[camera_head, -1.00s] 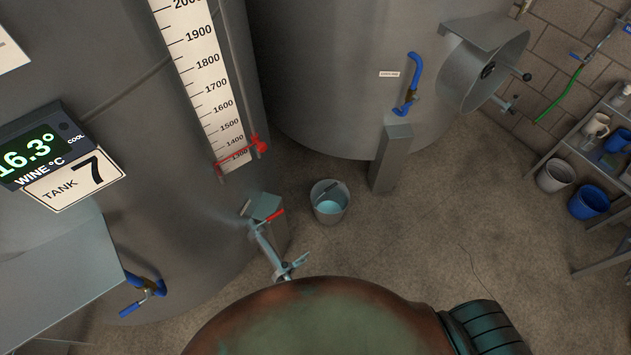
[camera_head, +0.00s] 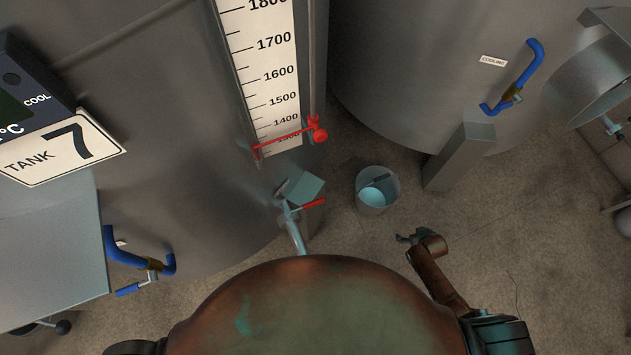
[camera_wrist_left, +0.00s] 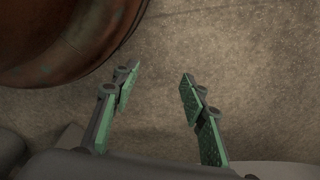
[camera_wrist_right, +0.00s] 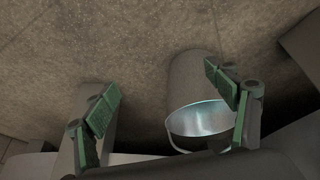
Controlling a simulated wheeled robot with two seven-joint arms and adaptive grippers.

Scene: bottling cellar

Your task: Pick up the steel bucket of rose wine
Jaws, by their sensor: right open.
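A grey steel bucket (camera_head: 371,209) stands upright on the floor in the head view, in front of the tanks. The liquid in it looks pale blue-grey. My right gripper (camera_head: 403,239) is open and empty, to the right of and nearer than the bucket, apart from it. In the right wrist view, the bucket (camera_wrist_right: 192,82) shows behind the right finger of the gripper (camera_wrist_right: 163,90), which partly hides it. My left gripper (camera_wrist_left: 160,82) is open and empty over bare floor in the left wrist view. It is not seen in the head view.
A tank valve with a red handle (camera_head: 312,204) is left of the bucket. A grey post (camera_head: 460,157) stands to its right, by the second tank (camera_head: 415,75). Floor right of my right arm is mostly clear.

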